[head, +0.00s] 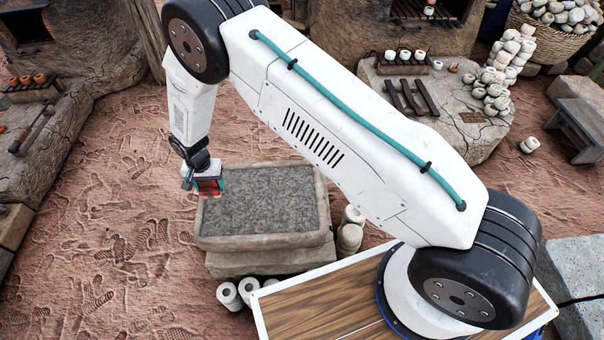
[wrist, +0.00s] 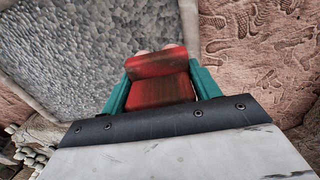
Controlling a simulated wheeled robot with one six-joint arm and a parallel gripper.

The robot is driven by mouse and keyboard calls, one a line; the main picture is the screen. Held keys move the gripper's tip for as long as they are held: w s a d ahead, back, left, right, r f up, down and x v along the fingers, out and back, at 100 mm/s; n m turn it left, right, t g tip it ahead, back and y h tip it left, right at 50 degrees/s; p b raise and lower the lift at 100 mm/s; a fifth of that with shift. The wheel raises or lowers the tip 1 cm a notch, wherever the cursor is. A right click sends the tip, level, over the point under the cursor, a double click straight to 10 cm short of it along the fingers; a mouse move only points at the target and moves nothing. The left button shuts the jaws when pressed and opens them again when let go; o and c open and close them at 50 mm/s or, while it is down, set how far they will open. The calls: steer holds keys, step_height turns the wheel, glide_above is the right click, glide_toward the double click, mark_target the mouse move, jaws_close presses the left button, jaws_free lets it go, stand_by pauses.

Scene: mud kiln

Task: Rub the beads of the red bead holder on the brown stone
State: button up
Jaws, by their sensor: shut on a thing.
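My gripper (head: 208,187) is shut on the red bead holder (head: 210,184), at the left edge of the stone block. In the wrist view the red bead holder (wrist: 160,85) sits between the two teal fingers (wrist: 160,90), with dark smudges on its face. Pale rounded bits, perhaps beads, peek out at its far edge; the rest of the bead side is hidden. The stone (head: 222,241) is a low brownish block with a grey, rough top inside a raised rim. Its rim (wrist: 191,32) runs just beyond the holder in the wrist view. I cannot tell whether the holder touches the stone.
White cylinders (head: 229,296) lie in front of the block, and more (head: 350,236) stand at its right. A rock table (head: 462,136) with pots and dark bars is at the upper right. A clay bench (head: 25,181) is at the left. Footprinted ground (head: 120,240) lies open between.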

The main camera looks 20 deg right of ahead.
steer(key=shift+d+r, duration=0.1)
steer(key=shift+r, duration=1.4)
